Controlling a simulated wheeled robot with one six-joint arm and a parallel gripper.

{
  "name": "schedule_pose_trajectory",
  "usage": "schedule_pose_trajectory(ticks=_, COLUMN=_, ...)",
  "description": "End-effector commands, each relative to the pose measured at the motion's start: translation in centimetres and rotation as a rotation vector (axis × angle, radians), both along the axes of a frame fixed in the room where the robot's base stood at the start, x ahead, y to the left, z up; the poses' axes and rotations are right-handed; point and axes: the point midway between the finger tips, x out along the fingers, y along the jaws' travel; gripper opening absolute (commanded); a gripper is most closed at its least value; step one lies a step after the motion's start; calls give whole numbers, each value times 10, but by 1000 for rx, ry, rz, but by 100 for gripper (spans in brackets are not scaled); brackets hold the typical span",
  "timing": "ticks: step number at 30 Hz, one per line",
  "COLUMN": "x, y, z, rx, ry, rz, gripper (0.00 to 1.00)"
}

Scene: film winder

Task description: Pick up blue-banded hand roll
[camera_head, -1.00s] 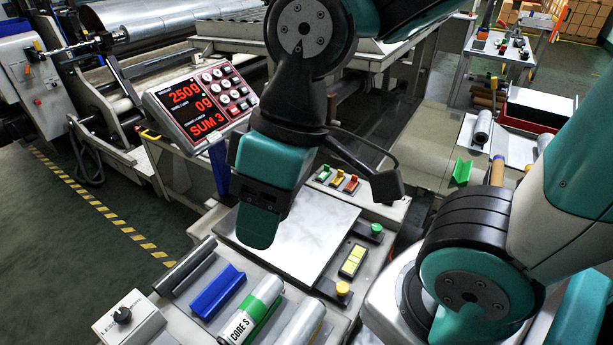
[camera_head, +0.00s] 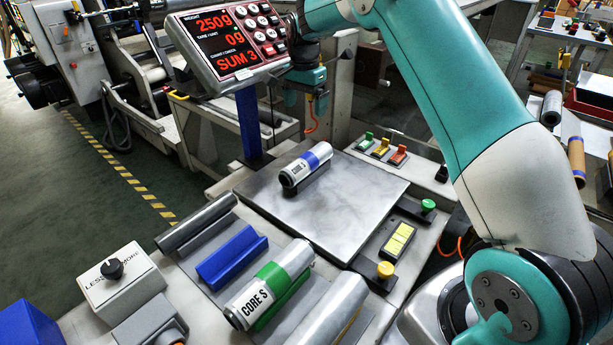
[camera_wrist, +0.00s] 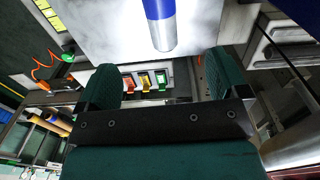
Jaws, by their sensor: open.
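The blue-banded hand roll (camera_head: 306,165) is a silver cylinder with a blue band and a white label. It lies in a dark cradle on the grey scale plate (camera_head: 345,205). The wrist view shows its blue and silver end (camera_wrist: 160,25) at the top, ahead of the fingers and roughly centred between them. My gripper (camera_wrist: 160,78) is open and empty, its two teal fingers apart from the roll. In the head view its teal end shows small beyond the plate's far side, right of the display.
A green-banded "CORE S" roll (camera_head: 270,284) lies in the front rack, near a blue cradle (camera_head: 231,256) and bare silver rolls. A red-digit display (camera_head: 226,45) stands behind the plate. Coloured switches (camera_head: 381,148) and buttons (camera_head: 398,240) line the plate's right side.

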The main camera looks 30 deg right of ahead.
Motion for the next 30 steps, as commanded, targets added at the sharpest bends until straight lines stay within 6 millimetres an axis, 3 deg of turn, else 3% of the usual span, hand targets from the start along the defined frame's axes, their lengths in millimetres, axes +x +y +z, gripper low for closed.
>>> schedule_pose_trajectory(ticks=5, x=3, y=-4, z=-28, rx=-4, ry=5, rz=-33, gripper=92)
schedule_pose_trajectory(ticks=15, x=1, y=-3, z=-103, rx=-4, ry=4, rz=-27, gripper=92)
schedule_pose_trajectory(ticks=30, x=-4, y=-4, z=-152, rx=-3, ry=4, rz=-26, gripper=92)
